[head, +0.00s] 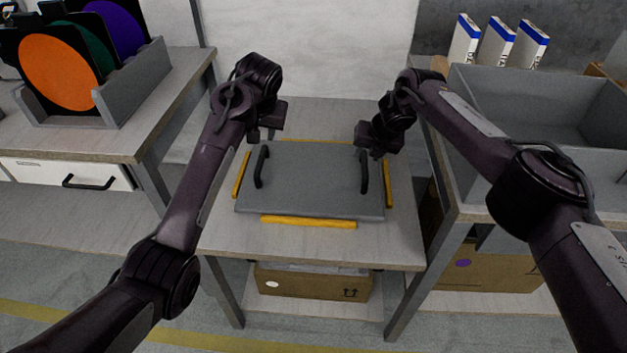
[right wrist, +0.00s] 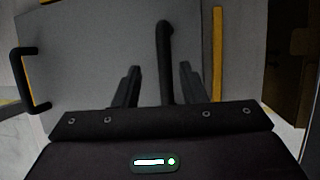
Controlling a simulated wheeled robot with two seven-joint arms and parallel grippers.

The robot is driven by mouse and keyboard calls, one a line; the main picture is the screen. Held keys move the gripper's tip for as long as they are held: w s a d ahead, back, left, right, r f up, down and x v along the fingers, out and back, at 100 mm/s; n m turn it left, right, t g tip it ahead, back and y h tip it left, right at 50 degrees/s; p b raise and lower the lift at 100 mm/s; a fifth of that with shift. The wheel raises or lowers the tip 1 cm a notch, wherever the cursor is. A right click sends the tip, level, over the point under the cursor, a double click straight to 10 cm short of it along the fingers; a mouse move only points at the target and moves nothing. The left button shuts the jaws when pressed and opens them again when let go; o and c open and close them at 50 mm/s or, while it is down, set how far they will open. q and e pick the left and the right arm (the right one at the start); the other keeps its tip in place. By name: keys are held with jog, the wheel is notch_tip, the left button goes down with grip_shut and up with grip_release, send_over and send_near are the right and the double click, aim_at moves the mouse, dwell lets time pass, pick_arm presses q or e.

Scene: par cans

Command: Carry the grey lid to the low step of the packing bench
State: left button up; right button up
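The grey lid (head: 310,180) lies flat on a low wooden-topped surface (head: 235,240), framed by yellow strips. It has a black left handle (head: 261,167) and a black right handle (head: 364,172). My left gripper (head: 262,134) is just above the far end of the left handle; its fingers look apart and empty. My right gripper (head: 370,150) is above the far end of the right handle. In the right wrist view, my right gripper (right wrist: 159,85) is open, with the right handle (right wrist: 166,60) showing between its fingers, not gripped. The lid (right wrist: 95,55) also shows there.
A bench on the left holds a grey rack (head: 125,95) with coloured discs. A bench on the right holds a grey open bin (head: 540,90) and white-and-blue boxes (head: 497,42). A cardboard box (head: 315,283) sits beneath the low surface. Bare wood shows before the lid.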

jog(key=v, duration=1)
jog(key=shift+d, duration=0.1)
